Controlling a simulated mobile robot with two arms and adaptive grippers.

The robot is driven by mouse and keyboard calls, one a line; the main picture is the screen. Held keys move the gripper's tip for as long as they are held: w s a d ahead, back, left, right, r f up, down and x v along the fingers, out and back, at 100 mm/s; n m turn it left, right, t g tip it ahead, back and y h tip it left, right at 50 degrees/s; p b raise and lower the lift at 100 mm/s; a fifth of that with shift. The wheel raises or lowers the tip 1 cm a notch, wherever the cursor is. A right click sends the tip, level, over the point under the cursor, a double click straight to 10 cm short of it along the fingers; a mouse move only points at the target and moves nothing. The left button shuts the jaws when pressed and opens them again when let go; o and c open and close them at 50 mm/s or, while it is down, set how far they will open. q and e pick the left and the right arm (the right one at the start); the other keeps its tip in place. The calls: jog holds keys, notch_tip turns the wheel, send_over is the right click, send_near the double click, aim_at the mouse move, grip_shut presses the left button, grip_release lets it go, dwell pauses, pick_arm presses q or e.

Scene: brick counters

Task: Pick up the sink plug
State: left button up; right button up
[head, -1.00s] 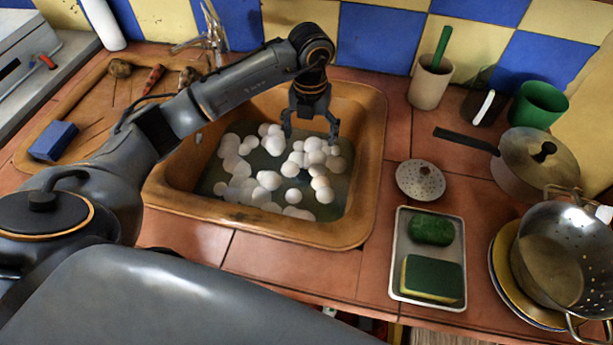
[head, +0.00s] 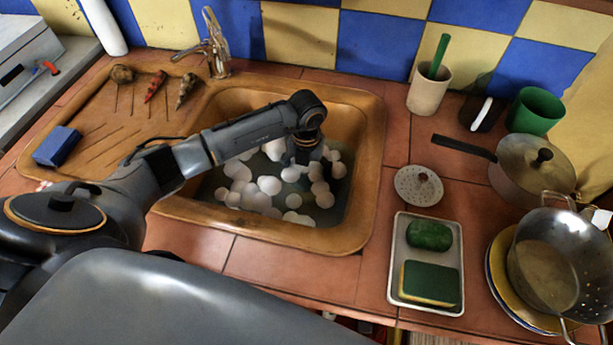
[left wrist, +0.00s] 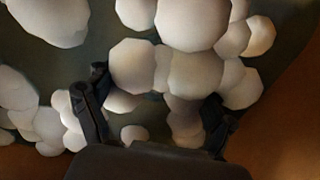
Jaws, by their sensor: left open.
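No sink plug shows in the basin. White foam balls (head: 268,185) and murky water hide much of the bottom of the brown sink (head: 365,190). My left gripper (head: 318,172) is down inside the sink among the foam, near its right side. In the left wrist view my left gripper (left wrist: 155,88) has its two fingers apart, with only white foam balls (left wrist: 190,75) between and beyond them. Its fingertips are partly hidden by foam in the head view. My right gripper is not in view.
A tray (head: 395,262) with sponges, a lidded pan (head: 520,170) and a colander (head: 550,265) stand further right. The tap (head: 215,45) is behind the sink.

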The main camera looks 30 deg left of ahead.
pick_arm(q)
jog(key=shift+s, duration=0.15)
grip_shut()
dwell(0.4)
